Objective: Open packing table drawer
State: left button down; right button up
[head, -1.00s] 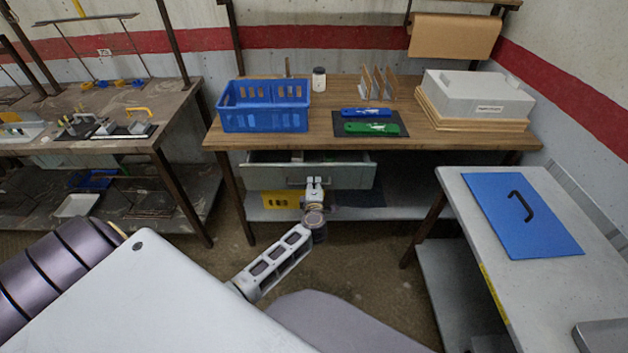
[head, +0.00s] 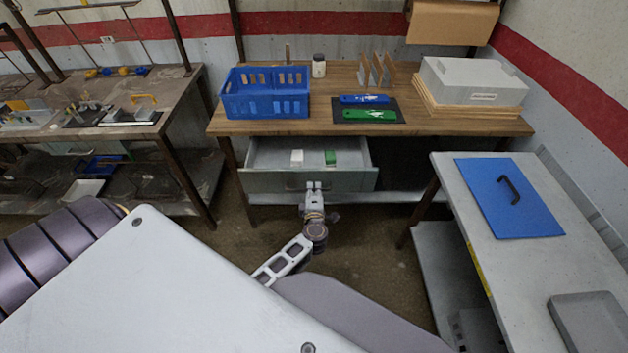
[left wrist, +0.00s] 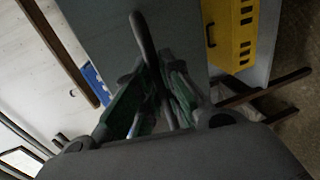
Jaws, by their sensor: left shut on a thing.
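The packing table (head: 430,124) has a wooden top. Its grey-green drawer (head: 350,181) is pulled out under the top, and its inside shows, with a white item (head: 297,157) and a green item (head: 330,157) in it. My left gripper (head: 314,186) is at the middle of the drawer front, shut on the handle (head: 295,185). In the left wrist view, the dark bar handle (left wrist: 143,38) runs between the fingers of the gripper (left wrist: 155,95). My right gripper is not in view.
On the tabletop are a blue crate (head: 265,106), a jar (head: 319,66) and a grey box (head: 474,80). A grey side table (head: 470,245) with a blue panel (head: 508,195) stands at right. A yellow bin (left wrist: 235,30) shows in the left wrist view. Floor is open before the drawer.

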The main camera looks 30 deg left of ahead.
pick_arm(q)
jog(key=shift+s+d+f, duration=0.1)
jog(key=shift+s+d, duration=0.6)
jog(key=shift+s, duration=0.35)
jog(key=c, duration=1.5)
grip_release()
jog(key=shift+w, duration=0.1)
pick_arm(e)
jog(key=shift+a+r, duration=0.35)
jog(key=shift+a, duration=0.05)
